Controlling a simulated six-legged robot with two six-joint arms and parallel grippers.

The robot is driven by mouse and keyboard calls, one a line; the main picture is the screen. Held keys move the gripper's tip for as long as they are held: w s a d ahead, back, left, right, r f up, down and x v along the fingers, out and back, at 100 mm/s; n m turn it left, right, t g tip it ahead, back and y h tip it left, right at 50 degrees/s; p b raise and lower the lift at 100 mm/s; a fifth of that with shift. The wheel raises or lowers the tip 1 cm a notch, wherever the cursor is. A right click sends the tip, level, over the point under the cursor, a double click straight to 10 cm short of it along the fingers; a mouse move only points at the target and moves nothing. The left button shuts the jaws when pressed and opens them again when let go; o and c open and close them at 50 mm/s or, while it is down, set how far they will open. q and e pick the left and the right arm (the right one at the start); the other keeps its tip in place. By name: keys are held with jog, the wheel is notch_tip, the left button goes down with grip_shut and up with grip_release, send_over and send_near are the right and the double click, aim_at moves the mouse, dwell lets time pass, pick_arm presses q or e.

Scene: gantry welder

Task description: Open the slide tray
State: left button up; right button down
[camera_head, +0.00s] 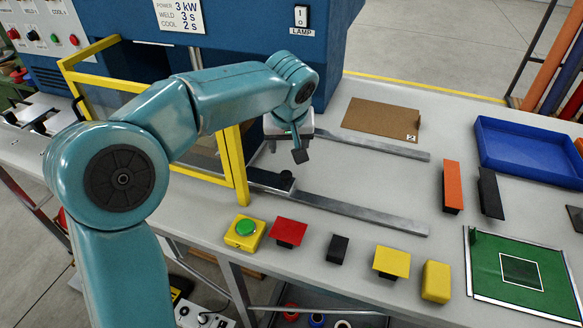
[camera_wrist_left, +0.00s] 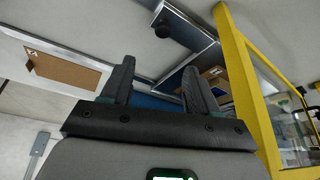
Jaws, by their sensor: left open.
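Two grey metal slide rails run out of the welder across the bench, a far one (camera_head: 375,146) and a near one (camera_head: 350,211). A dark part with a black knob (camera_head: 287,177) sits at the near rail's inner end, by the yellow frame; I take it as part of the slide tray, whose rest is hidden by the frame and my arm. A black knob (camera_wrist_left: 165,29) on a grey metal part also shows in the wrist view. My left gripper (camera_head: 299,143) hangs over the bench between the rails. Its two dark fingers (camera_wrist_left: 158,68) are apart, with nothing held. My right gripper is not visible.
The yellow frame (camera_head: 238,165) stands close left of my gripper. A brown board (camera_head: 382,119) lies behind the far rail. A green button box (camera_head: 244,232) and several coloured blocks line the front edge. A blue bin (camera_head: 530,150) stands right. Bench between the rails is clear rightward.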

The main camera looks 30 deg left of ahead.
aim_at(287, 174)
pick_arm(q)
jog(key=x, duration=0.5)
jog(key=p+x, duration=0.1)
jog(key=x, duration=0.4)
jog(key=s+p+x, duration=0.1)
jog(key=x, duration=0.3)
jog(key=shift+w+a+f, duration=0.2)
jog(key=shift+a+f, duration=0.1)
jog(key=shift+f, duration=0.2)
jog(key=shift+w+f, duration=0.25)
jog(key=shift+f, duration=0.2)
jog(key=shift+a+f, duration=0.1)
grip_shut()
